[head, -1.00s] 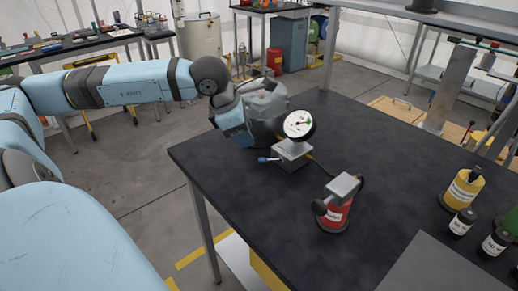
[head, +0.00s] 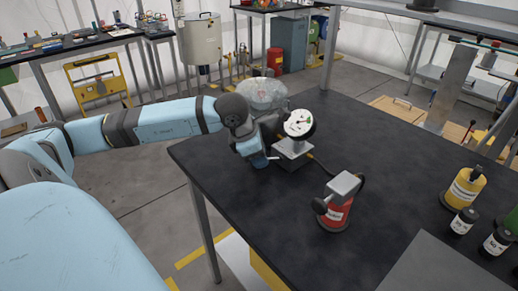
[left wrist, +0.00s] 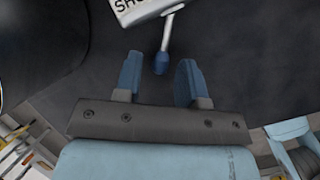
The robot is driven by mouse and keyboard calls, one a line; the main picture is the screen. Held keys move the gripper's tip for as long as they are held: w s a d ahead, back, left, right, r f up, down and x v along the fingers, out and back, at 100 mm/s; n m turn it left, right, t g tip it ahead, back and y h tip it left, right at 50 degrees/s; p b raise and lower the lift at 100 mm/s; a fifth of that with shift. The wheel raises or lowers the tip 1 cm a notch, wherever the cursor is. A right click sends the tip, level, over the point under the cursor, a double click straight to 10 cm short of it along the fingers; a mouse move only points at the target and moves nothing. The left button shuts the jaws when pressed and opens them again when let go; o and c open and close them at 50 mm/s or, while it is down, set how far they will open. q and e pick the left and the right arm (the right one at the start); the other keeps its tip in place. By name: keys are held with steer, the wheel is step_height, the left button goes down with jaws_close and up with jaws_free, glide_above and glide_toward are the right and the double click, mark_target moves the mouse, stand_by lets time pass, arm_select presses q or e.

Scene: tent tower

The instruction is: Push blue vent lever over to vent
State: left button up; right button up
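The vent lever has a thin metal shaft and a blue tip (left wrist: 161,63). It juts from a pale block (left wrist: 137,9) whose cut-off label starts "SHU". My left gripper (left wrist: 158,78) is open, with one blue finger on each side of the lever tip and gaps showing. In the head view, my left gripper (head: 260,160) is low at the left of the metal valve block (head: 293,149), under the round white gauge (head: 299,123). There, the gripper mostly hides the lever. My right gripper is not in view.
A cloudy rounded vessel (head: 262,94) stands behind the gauge. A yellow bottle (head: 464,188) and dark bottles are at far right. The table's front middle is clear.

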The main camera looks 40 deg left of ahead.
arm_select(q)
jaws_close()
